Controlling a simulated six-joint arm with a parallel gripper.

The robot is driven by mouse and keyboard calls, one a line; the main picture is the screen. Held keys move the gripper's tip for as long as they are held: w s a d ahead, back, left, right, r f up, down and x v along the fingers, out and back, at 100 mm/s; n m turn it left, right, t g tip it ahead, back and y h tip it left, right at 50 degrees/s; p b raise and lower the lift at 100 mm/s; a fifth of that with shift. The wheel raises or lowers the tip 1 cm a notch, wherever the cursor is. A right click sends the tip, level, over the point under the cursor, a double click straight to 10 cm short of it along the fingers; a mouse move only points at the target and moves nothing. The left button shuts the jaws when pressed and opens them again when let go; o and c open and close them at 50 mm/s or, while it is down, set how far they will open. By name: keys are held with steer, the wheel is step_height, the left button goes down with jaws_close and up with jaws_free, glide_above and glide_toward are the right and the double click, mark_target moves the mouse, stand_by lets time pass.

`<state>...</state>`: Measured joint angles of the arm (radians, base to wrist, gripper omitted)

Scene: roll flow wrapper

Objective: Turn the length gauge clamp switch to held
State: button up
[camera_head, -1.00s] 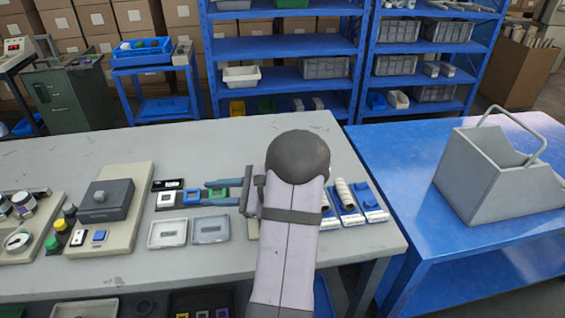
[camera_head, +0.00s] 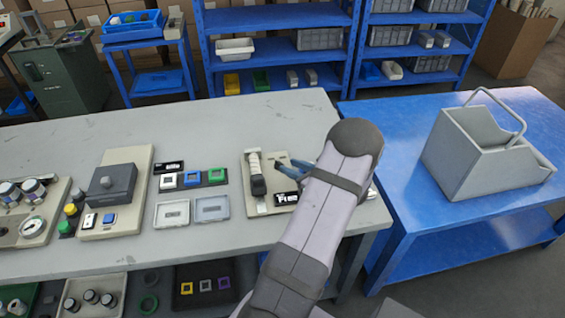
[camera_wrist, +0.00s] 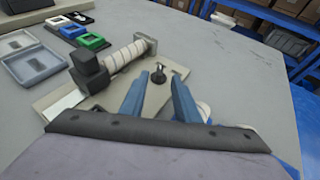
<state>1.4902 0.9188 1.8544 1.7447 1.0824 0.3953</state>
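The roller also shows in the wrist view (camera_wrist: 124,56). A small black knob (camera_wrist: 156,92), which looks like the clamp switch, stands on the same plate to the right of the roller. My gripper's blue fingers (camera_wrist: 159,76) are open on either side of the knob, with gaps visible and no clear contact. In the head view my gripper (camera_head: 288,168) is over the plate's right side. The knob's setting cannot be read.
Shallow trays (camera_head: 212,209) and white, blue and green square pieces (camera_head: 193,179) lie left of the plate. A beige panel with a grey box (camera_head: 112,186) is farther left. A blue table with a grey bin (camera_head: 480,160) stands right. The table behind the plate is clear.

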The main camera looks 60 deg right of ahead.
mark_target(279, 162)
steer(key=shift+p+x, duration=0.55)
steer(key=shift+x, duration=2.05)
jaws_close()
